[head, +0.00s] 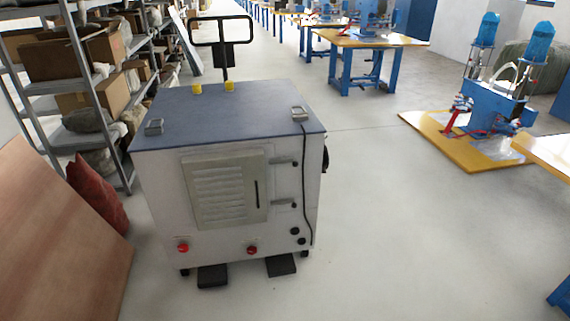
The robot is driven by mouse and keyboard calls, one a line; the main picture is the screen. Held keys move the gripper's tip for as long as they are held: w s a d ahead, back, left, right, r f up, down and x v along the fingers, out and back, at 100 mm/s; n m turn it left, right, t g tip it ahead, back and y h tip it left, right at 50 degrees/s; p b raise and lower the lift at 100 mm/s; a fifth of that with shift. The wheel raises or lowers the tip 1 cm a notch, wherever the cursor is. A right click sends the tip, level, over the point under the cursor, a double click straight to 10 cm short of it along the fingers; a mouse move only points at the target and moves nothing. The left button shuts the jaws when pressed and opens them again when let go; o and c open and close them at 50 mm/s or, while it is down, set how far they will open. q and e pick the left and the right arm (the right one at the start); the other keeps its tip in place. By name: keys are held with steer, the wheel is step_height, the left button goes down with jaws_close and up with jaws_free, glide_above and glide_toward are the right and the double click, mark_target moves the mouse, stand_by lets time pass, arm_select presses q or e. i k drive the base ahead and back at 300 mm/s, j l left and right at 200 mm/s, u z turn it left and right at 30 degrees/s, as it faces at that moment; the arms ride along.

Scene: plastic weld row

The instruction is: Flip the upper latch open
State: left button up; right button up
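A white cabinet (165,212) with a dark blue-grey top stands in the middle left of the head view. Its front has a pale louvred door (225,189) with a dark vertical handle slot. The upper latch (283,161) is a small grey bar at the door's upper right edge, lying roughly level. A similar lower latch (284,204) sits below it. At this size I cannot tell how firmly either latch is engaged. Neither of my grippers is in view.
A black cable (305,190) hangs down the cabinet front, right of the latches. Two red knobs (183,248) (252,250) sit low on it. A wooden board (55,235) and shelving (80,80) stand left. The floor right of the cabinet is clear.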

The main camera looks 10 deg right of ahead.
mark_target(283, 160)
steer(key=i+l, duration=0.1)
steer(key=i, duration=0.6)
steer(key=i+l, duration=0.1)
steer(key=i, duration=0.55)
steer(key=z, duration=0.05)
